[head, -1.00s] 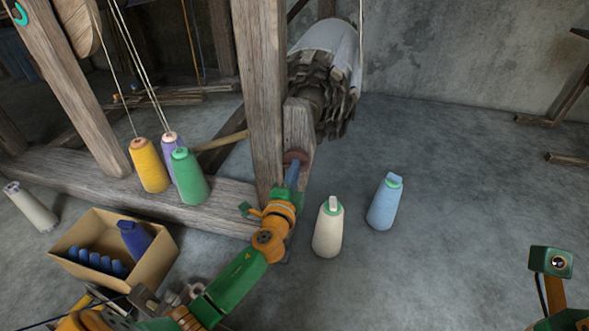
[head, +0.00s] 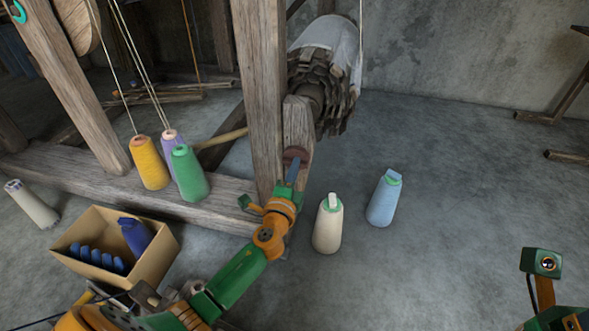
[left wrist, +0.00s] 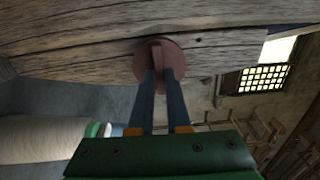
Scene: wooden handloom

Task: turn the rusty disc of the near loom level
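The rusty disc (head: 295,155) sits on the near loom's wooden post (head: 299,122), low on the side facing me. In the left wrist view the round reddish-brown disc (left wrist: 158,45) lies against the grain of the wood, with a raised bar across its face. My left gripper (head: 291,175) is at the disc. In the left wrist view its two dark fingers (left wrist: 160,78) stand close together at the disc, one on each side of the bar, and appear closed on it. The fingertips hide the lower part of the disc.
A cream cone (head: 328,225) and a light blue cone (head: 384,202) stand on the floor right of my left arm. Yellow (head: 149,165) and green (head: 189,175) cones stand near the loom beam. A cardboard box (head: 150,262) holds blue items.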

